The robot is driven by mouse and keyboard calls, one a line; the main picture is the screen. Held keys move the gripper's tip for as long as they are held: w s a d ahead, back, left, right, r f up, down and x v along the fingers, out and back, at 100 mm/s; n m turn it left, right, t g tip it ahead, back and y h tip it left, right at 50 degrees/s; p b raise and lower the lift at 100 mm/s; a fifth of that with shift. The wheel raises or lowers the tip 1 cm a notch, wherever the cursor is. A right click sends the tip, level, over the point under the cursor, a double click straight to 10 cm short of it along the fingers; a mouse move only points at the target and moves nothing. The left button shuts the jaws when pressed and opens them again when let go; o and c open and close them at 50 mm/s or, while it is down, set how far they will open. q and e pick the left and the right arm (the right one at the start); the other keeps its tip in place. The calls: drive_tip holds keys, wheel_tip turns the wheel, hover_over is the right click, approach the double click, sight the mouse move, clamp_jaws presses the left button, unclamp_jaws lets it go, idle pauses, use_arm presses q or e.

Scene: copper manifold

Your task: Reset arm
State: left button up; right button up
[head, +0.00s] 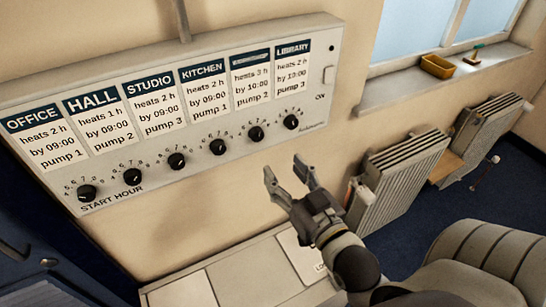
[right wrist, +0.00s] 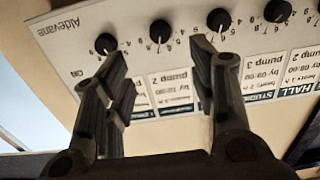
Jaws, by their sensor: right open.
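My right gripper (head: 290,165) is open and empty in the head view. It is in front of the wall, below the right part of a white control panel (head: 215,150). In the right wrist view the gripper (right wrist: 159,52) shows its two fingers spread, with the panel (right wrist: 80,62) upside down behind them. No contact with a knob is visible. The panel has a row of several black knobs, from the far left one (head: 87,192) to the far right one (head: 291,122). My left gripper is not in view.
Cards such as OFFICE (head: 38,143) and LIBRARY (head: 292,72) sit above the knobs. A pale cabinet top (head: 240,275) is below the gripper. A radiator (head: 400,180) stands to its right, and a grey chair (head: 470,265) is at lower right. A yellow tray (head: 437,66) is on the windowsill.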

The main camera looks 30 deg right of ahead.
drive_tip(key=s+a+f+n+g+y, duration=0.1)
drive_tip(key=a+f+g, duration=0.15)
drive_tip(key=f, duration=0.35)
drive_tip(key=s+a+f+g, duration=0.1)
drive_tip(key=s+f+g, duration=0.1)
drive_tip(key=f+g, duration=0.3)
drive_tip(key=s+a+f+n+g, duration=0.1)
drive_tip(key=s+f+n+g, duration=0.1)
drive_tip(key=s+f+g, duration=0.65)
drive_tip(key=s+f+b, duration=0.2)
drive_tip(key=f+b, duration=0.1)
drive_tip(key=f, duration=1.4)
drive_tip(key=s+f+b, duration=0.2)
drive_tip(key=f+b, duration=0.1)
drive_tip(key=f, duration=1.4)
drive_tip(key=s+d+f+b, duration=0.1)
drive_tip(key=s+f+b, duration=0.1)
drive_tip(key=s+f, duration=0.6)
drive_tip(key=s+d+f+g+b, duration=0.1)
drive_tip(key=s+d+f+b, duration=0.1)
drive_tip(key=s+f, duration=0.6)
wheel_tip(320, 180, down, 4)
drive_tip(key=shift+s+f, duration=0.1)
drive_tip(key=shift+s, duration=0.25)
